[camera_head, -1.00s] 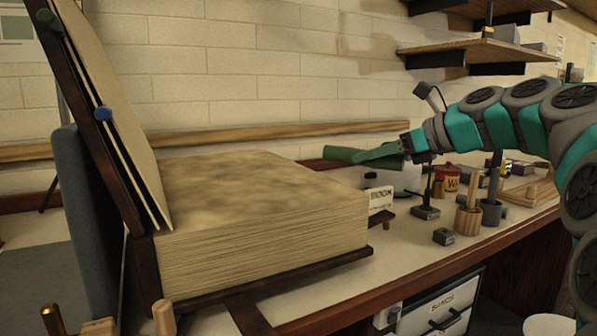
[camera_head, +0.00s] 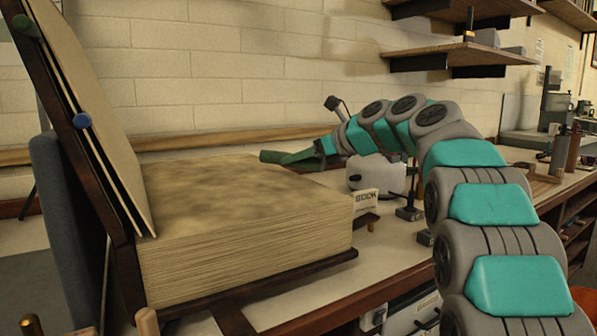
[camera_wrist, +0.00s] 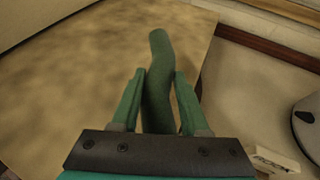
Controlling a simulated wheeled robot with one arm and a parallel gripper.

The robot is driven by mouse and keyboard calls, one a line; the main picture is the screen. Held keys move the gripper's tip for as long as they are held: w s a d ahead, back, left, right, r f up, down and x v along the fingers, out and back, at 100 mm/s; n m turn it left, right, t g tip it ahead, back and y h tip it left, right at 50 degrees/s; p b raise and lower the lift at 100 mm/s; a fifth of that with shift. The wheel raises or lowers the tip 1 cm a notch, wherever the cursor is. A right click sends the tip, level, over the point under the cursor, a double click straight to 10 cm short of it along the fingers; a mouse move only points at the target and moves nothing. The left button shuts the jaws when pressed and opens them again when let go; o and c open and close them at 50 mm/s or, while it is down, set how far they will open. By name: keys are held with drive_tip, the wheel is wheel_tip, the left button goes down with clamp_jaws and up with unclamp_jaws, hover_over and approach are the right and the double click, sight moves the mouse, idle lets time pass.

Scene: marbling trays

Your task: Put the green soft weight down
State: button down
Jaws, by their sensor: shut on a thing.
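The green soft weight (camera_head: 271,157) is a long, slightly bent green roll. In the wrist view the weight (camera_wrist: 158,75) lies between the two green fingers of my gripper (camera_wrist: 157,98), which is shut on it. In the head view my gripper (camera_head: 303,157) holds it at the back right part of the big paper stack's top (camera_head: 215,190). From these views I cannot tell whether the weight touches the paper. The stack's top is pale with brownish mottling.
A hinged board with paper (camera_head: 95,120) leans up at the stack's left. A small sign reading "BOOK" (camera_head: 366,201) and a white rounded appliance (camera_head: 375,174) stand right of the stack. Shelves (camera_head: 460,55) hang above. Most of the stack's top is bare.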

sight(299, 170)
drive_tip(key=shift+d+f+b, duration=0.1)
drive_tip(key=shift+f+b, duration=0.25)
drive_tip(key=shift+f, duration=1.2)
drive_tip(key=shift+f, duration=0.1)
drive_tip(key=shift+c, duration=2)
unclamp_jaws()
drive_tip(key=shift+s+d+r, duration=0.1)
drive_tip(key=shift+d+r, duration=0.05)
drive_tip(key=shift+r, duration=0.05)
drive_tip(key=v, duration=1.1)
drive_tip(key=shift+s+d, duration=0.2)
drive_tip(key=shift+s, duration=0.05)
